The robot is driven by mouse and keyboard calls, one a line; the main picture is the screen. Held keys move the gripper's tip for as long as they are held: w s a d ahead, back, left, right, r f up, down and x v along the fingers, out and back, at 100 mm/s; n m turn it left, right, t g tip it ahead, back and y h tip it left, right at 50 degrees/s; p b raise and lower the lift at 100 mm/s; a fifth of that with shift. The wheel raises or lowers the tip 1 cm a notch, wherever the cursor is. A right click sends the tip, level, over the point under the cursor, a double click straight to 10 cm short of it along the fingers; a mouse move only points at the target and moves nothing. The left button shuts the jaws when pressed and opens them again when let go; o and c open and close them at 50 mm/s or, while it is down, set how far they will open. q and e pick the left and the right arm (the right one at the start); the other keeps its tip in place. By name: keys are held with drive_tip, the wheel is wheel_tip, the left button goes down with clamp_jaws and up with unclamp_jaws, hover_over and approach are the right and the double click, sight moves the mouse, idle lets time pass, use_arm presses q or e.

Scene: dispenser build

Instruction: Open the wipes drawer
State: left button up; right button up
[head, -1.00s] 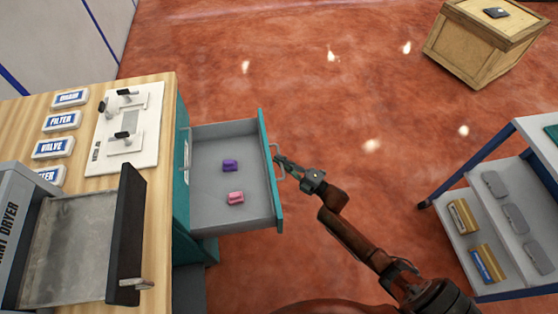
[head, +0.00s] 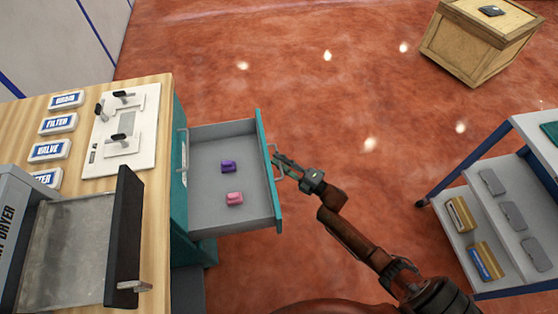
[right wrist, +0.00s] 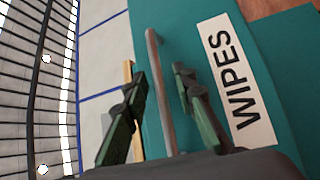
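The wipes drawer (head: 258,205) is pulled out of the teal cabinet under the wooden counter. Its inside shows a purple piece (head: 228,166) and a pink piece (head: 234,199) lying apart on the grey floor. The drawer's teal front with the WIPES label (right wrist: 238,82) shows in the right wrist view. My right gripper (head: 279,160) is at the drawer handle (right wrist: 162,90). Its two fingers (right wrist: 160,108) stand open on either side of the handle bar, with a gap visible on both sides. My left gripper is not in view.
The counter (head: 152,90) holds labelled tiles, a white fixture plate (head: 141,150) and a dryer with a dark door (head: 124,230). A shelved cart (head: 500,185) stands at the right, a wooden crate (head: 470,45) at the back right. The red floor between is clear.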

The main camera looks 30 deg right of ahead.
drive_tip(key=v, duration=1.2)
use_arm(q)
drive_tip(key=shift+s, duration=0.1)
